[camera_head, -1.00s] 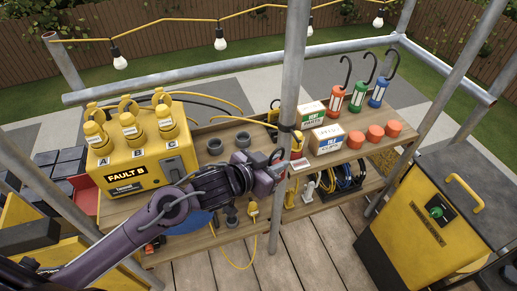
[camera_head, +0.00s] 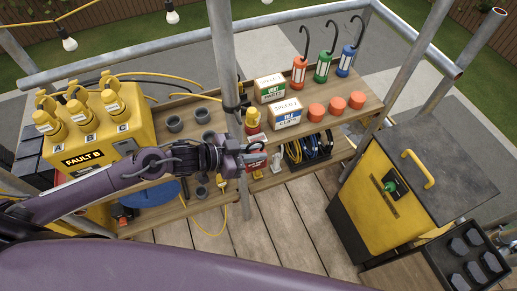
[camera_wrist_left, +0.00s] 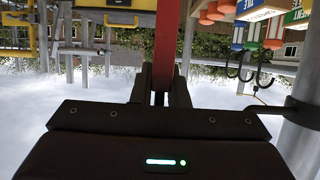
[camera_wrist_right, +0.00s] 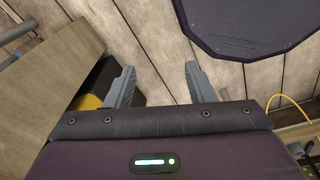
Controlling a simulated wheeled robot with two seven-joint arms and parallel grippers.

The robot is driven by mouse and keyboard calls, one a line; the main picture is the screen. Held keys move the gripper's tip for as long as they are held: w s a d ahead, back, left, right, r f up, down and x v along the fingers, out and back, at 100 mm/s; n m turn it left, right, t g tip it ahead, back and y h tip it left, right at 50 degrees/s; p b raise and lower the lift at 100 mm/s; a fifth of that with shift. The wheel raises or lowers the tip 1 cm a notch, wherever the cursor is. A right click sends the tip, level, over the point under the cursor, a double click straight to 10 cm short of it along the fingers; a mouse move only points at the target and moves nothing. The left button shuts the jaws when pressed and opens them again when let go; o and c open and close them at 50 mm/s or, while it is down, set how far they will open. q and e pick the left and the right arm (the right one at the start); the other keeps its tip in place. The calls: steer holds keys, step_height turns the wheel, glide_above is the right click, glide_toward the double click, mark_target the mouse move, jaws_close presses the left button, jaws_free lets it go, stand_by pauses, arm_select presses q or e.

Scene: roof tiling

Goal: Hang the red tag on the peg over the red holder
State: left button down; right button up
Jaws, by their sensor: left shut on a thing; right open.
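My left gripper (camera_head: 243,159) is shut on the red tag (camera_head: 257,160), just in front of the workbench's front edge and right of the near pole. In the left wrist view the tag (camera_wrist_left: 164,50) shows as a red strip between the two fingers (camera_wrist_left: 162,92). The peg and the red holder cannot be made out; the tag and gripper cover part of the lower shelf. A white holder (camera_head: 276,160) stands on that shelf just right of the tag. My right gripper (camera_wrist_right: 162,86) is open and empty above the plank floor.
A metal pole (camera_head: 222,60) rises close to my left gripper. A yellow-black cabinet (camera_head: 385,195) stands right.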

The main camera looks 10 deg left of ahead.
arm_select(q)
steer(key=shift+w+a+b, duration=0.25)
steer(key=shift+a+b, duration=0.05)
steer(key=shift+a, duration=0.25)
steer(key=shift+w+a+b, duration=0.25)
steer(key=shift+a+b, duration=0.05)
steer(key=shift+a, duration=0.2)
arm_select(e)
steer(key=s+a+f, duration=0.1)
steer(key=s+a, duration=0.2)
steer(key=a, duration=0.1)
arm_select(q)
steer(key=shift+w+f, duration=0.15)
steer(key=shift+w, duration=0.15)
steer(key=w+a+f+b, duration=0.1)
steer(key=w+a+b, duration=0.3)
steer(key=w+b, duration=0.1)
steer(key=shift+w+f, duration=0.25)
steer(key=shift+w, duration=0.5)
arm_select(e)
steer(key=f, duration=0.1)
steer(key=w+d+f, duration=0.1)
steer(key=f, duration=0.3)
steer(key=shift+w+d+f, duration=0.2)
steer(key=shift+w+d, duration=0.05)
arm_select(q)
steer(key=shift+a, duration=0.15)
steer(key=shift+f, duration=0.1)
